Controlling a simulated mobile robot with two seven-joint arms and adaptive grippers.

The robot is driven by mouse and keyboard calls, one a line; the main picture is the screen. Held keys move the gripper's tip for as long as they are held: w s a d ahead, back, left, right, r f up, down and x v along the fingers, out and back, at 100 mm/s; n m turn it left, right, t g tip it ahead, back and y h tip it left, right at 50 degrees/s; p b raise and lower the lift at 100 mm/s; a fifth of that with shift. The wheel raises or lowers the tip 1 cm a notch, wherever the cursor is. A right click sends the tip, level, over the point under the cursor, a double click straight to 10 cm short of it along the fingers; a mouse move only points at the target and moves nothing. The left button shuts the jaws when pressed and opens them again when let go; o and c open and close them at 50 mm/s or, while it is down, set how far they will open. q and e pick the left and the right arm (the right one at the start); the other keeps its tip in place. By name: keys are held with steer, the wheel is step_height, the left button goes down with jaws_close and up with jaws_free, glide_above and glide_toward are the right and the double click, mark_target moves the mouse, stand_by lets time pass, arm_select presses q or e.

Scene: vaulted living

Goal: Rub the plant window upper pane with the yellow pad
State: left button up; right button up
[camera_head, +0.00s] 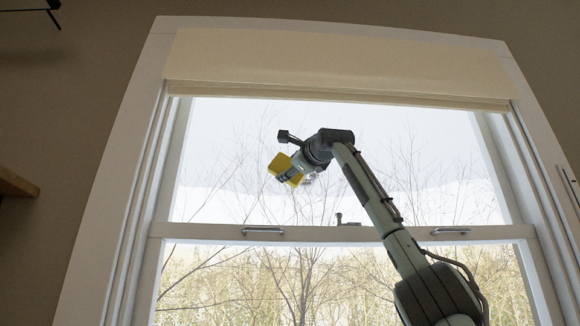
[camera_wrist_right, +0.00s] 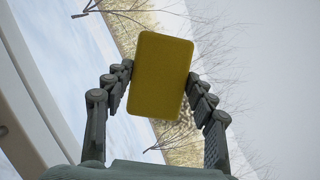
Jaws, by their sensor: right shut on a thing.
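The yellow pad (camera_head: 284,168) is in my right gripper (camera_head: 294,174), in front of the lower left part of the upper pane (camera_head: 420,150). In the right wrist view the yellow pad (camera_wrist_right: 161,76) sits between the two fingers of the right gripper (camera_wrist_right: 160,85), which are shut on its sides. Whether the pad touches the glass cannot be told. The upper pane shows snow and bare branches outside. My left gripper is not in view.
A cream blind (camera_head: 330,65) covers the top of the window. Below the upper pane runs a white rail (camera_head: 340,233) with metal handles (camera_head: 262,230) and a latch (camera_head: 346,220). A brown shelf edge (camera_head: 15,183) juts in at the left.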

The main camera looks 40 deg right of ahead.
steer(key=shift+w+d+p, duration=0.35)
steer(key=shift+w+d, duration=0.2)
steer(key=shift+w, duration=0.1)
stand_by(0.6)
steer(key=shift+d, duration=0.1)
steer(key=shift+s+d, duration=1.35)
steer(key=shift+d, duration=0.05)
steer(key=shift+s+d, duration=0.8)
steer(key=shift+d, duration=0.25)
steer(key=shift+s+d, duration=0.85)
steer(key=shift+d, duration=0.25)
steer(key=shift+s+d, duration=0.8)
steer(key=shift+d, duration=0.25)
steer(key=shift+w+a, duration=1.3)
steer(key=shift+a, duration=0.25)
steer(key=shift+w+a, duration=1.25)
steer(key=shift+a, duration=0.35)
steer(key=shift+w+a, duration=1.3)
steer(key=shift+a, duration=0.25)
steer(key=shift+r, duration=1.35)
steer(key=shift+s+d, duration=0.1)
steer(key=shift+d, duration=0.05)
